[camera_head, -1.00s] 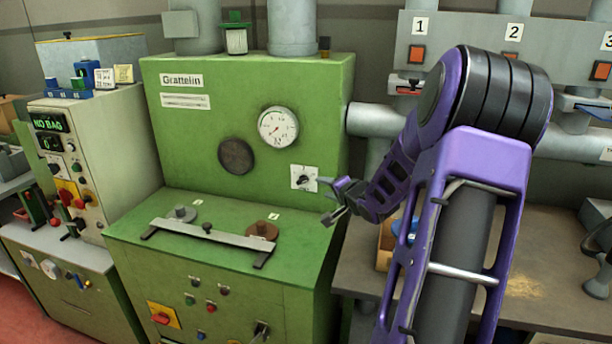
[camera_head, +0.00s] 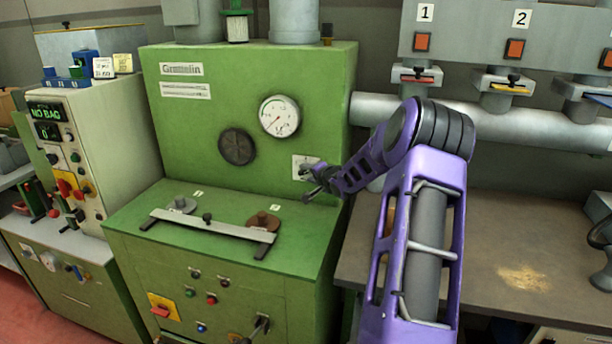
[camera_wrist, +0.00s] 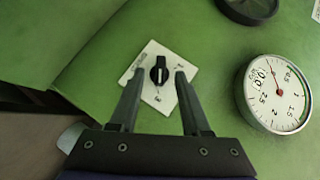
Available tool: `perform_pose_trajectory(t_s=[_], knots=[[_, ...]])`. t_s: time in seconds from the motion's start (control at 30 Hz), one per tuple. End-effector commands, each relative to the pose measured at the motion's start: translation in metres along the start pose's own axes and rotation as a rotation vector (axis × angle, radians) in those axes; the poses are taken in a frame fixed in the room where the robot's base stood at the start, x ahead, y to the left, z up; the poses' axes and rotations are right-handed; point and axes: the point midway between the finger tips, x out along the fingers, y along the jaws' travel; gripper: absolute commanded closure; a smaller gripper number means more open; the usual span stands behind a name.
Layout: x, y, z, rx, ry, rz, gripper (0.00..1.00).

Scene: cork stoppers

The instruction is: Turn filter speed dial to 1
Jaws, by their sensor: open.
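The dial is a black knob (camera_wrist: 159,72) on a white plate (camera_wrist: 147,58), fixed to the green machine's upright panel. In the wrist view the knob sits between and just beyond my two fingertips, and I see no contact. My gripper (camera_wrist: 157,80) is open and empty, with one finger on each side of the knob. In the head view the white plate (camera_head: 299,164) is partly hidden behind my gripper (camera_head: 309,184), which reaches in from the right. The plate's markings are too small to read.
A round gauge (camera_head: 280,116) and a dark round disc (camera_head: 237,147) are on the panel near the plate. A ledge with a metal bar (camera_head: 213,228) juts out below. A grey pipe (camera_head: 480,120) runs along the wall to the right.

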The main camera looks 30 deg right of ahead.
Motion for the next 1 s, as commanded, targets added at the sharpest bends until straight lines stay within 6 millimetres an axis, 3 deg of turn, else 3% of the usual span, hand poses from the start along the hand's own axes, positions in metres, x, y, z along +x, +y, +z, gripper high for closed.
perform_pose_trajectory(t_s=[0.2, 0.53, 0.57, 0.8, 1.0], knots=[[0.022, 0.0, 0.0, -0.001, -0.001, 0.0, 0.53], [0.025, 0.0, -0.001, -0.001, 0.0, 0.0, 0.53], [0.025, 0.0, -0.001, -0.001, 0.0, 0.0, 0.54], [0.025, 0.0, -0.001, -0.001, 0.0, 0.0, 0.97], [0.025, 0.0, -0.001, -0.002, 0.0, 0.001, 1.0]])
